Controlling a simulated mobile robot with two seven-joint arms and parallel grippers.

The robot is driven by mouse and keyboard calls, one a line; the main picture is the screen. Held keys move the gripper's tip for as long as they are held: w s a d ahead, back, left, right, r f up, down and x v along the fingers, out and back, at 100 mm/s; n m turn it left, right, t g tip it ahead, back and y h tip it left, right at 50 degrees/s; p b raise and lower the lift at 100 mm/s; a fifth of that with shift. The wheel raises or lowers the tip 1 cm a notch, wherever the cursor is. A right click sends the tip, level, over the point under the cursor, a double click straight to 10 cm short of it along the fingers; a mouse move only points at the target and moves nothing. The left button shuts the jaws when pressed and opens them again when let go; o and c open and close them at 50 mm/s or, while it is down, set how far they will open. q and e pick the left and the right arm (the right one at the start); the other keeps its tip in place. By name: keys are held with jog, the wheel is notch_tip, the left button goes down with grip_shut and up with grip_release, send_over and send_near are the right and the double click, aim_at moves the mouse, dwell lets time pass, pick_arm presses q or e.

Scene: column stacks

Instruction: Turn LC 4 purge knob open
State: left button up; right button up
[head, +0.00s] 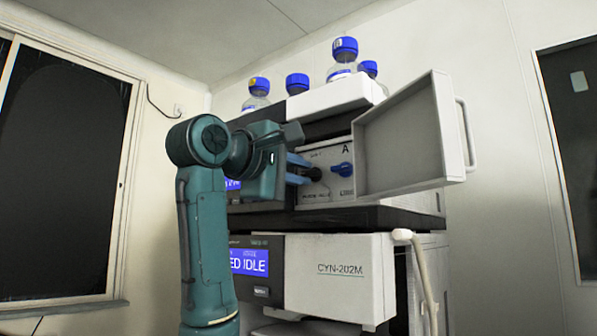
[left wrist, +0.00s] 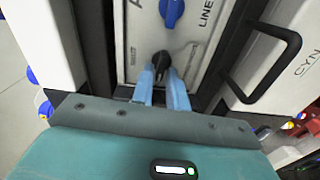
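The black purge knob (head: 314,174) sits on the white front panel of the upper instrument, above small lettering that seems to read "PURGE VALVE". It also shows in the left wrist view (left wrist: 161,62). My left gripper (head: 302,171) reaches in from the left. The fingers partly cover the knob. A blue knob (head: 343,169) marked "A" and "LINE" sits to its right, apart from the fingers. My right gripper is not in view.
An open grey door (head: 415,140) with a handle swings out to the right of the panel. Blue-capped bottles (head: 345,50) stand on top of the stack. Below is a white unit (head: 340,272) marked CYN-202M. A wall and dark window lie left.

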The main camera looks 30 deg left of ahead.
pick_arm(q)
jog(key=shift+o, duration=1.4)
